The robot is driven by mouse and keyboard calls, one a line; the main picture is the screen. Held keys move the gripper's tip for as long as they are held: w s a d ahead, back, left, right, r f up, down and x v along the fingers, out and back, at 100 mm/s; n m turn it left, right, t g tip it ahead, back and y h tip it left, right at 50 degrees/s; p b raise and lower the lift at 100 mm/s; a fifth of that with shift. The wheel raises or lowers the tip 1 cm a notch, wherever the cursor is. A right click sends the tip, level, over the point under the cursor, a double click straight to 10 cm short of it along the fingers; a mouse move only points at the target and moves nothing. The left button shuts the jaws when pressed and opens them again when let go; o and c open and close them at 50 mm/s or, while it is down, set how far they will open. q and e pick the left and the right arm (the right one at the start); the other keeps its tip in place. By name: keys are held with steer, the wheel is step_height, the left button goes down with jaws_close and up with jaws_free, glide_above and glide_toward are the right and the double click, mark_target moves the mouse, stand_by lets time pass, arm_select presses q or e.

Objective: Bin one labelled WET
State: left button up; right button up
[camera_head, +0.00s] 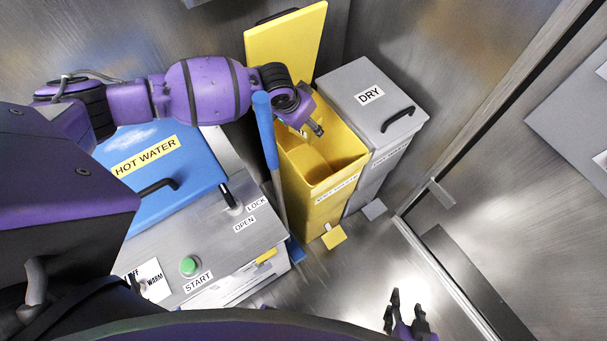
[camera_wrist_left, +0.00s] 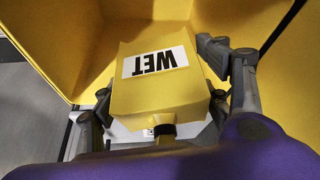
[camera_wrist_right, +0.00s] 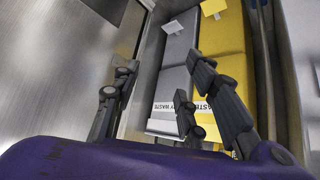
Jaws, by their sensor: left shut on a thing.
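A yellow package with a WET label (camera_wrist_left: 150,92) sits between the fingers of my left gripper (camera_wrist_left: 160,85), which is shut on it. The label appears upside down in the left wrist view. In the head view my left gripper (camera_head: 312,124) is over the mouth of the yellow bin (camera_head: 300,207); the package is hard to tell from the bin there. The bin's yellow lid (camera_head: 285,47) stands open at the back. My right gripper (camera_head: 407,315) is low at the bottom of the head view. Its fingers are apart and empty in the right wrist view (camera_wrist_right: 160,80).
A grey bin with a closed DRY lid (camera_head: 372,110) stands right of the yellow bin. A blue-handled pole (camera_head: 266,135) stands left of it, beside the washer with the blue HOT WATER lid (camera_head: 190,180). Pedals (camera_head: 334,237) stick out in front. The floor between bins and right wall is clear.

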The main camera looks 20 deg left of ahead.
arm_select(q)
step_height(320, 180, down, 3)
steer(key=shift+s+r+b, duration=0.1)
steer(key=shift+r+b, duration=0.05)
steer(key=shift+b, duration=0.4)
steer(key=o, duration=1.2)
steer(key=shift+o, duration=0.7)
steer(key=v, duration=1.1)
steer(key=shift+r, duration=0.45)
